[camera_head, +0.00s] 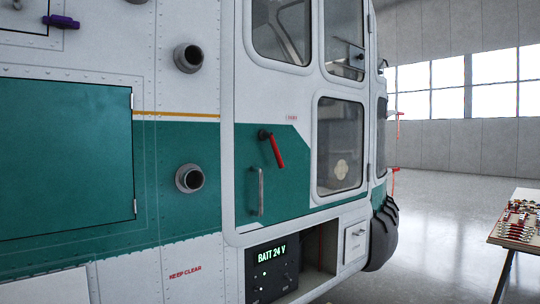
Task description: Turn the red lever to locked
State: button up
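The red lever (275,150) is on the helicopter's white and green door (290,178). It hangs from a dark round pivot at its upper left and slants down to the right. A small red-lettered label, too small to read, sits above and right of it. A grey vertical grab handle (257,191) is just below the lever. My gripper is not in view, and nothing touches the lever.
Two round ports (188,58) (189,178) protrude from the fuselage left of the door. A panel reading "BATT 24 V" (272,270) sits in an open bay below. A table (528,192) with tools stands at the right. The floor (440,225) between is clear.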

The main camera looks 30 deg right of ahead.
aim_at(263, 134)
jog(key=z, duration=0.4)
jog(key=k, duration=0.5)
jog(key=z, duration=1.5)
jog(key=i, duration=2.35)
jog(key=u, duration=1.35)
jog(key=i, duration=0.65)
jog(key=u, duration=0.55)
